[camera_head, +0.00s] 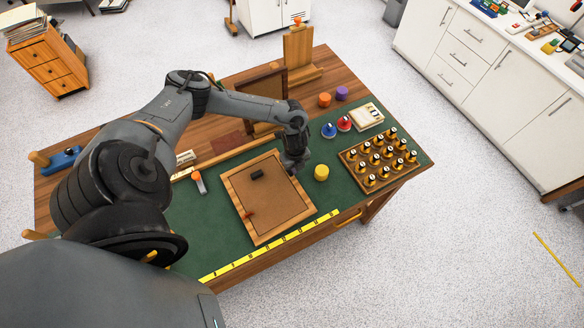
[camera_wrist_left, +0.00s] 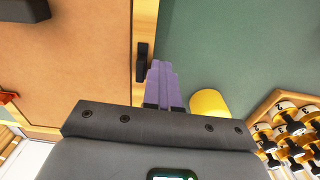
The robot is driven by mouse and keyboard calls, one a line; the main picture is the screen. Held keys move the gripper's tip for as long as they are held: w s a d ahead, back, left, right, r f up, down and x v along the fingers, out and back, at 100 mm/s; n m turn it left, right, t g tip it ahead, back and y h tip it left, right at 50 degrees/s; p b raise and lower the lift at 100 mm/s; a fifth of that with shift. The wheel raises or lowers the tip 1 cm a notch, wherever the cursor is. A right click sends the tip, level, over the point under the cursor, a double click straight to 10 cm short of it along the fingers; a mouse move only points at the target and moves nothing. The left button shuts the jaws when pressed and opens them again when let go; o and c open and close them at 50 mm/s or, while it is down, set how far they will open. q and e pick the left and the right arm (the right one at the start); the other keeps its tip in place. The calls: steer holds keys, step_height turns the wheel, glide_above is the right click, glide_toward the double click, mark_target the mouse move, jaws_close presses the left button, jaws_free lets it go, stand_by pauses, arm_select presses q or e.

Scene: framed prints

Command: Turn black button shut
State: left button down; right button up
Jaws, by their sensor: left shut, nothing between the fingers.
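A wooden frame (camera_head: 236,201) with a brown backing board lies flat on the green mat. In the left wrist view, a small black button (camera_wrist_left: 142,62) sits on the frame's wooden rail (camera_wrist_left: 146,22), its long side roughly along the rail. My left gripper (camera_head: 293,170) is over the frame's right rail in the head view and hides the button there. In the left wrist view its purple fingers (camera_wrist_left: 161,72) are shut and empty, with their tips close beside the button; I cannot tell if they touch. A dark block (camera_head: 257,174) lies on the backing. My right gripper is not in view.
A yellow cylinder (camera_head: 321,172) stands on the mat just right of the gripper. A wooden tray (camera_head: 348,165) of numbered black-and-gold pieces is further right. Blue (camera_head: 329,130) and red (camera_head: 344,124) pieces stand behind. An orange-handled tool (camera_head: 198,181) lies left of the frame.

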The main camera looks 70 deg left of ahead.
arm_select(q)
steer(key=shift+s+p, duration=0.3)
steer(key=shift+s, duration=0.25)
stand_by(0.4)
steer(key=shift+s+d+p, duration=0.3)
steer(key=shift+d+p, duration=0.05)
steer(key=shift+p, duration=0.1)
stand_by(0.4)
stand_by(0.4)
step_height(320, 180, up, 3)
steer(key=p, duration=0.3)
step_height(320, 180, up, 4)
steer(key=p, duration=0.4)
stand_by(0.4)
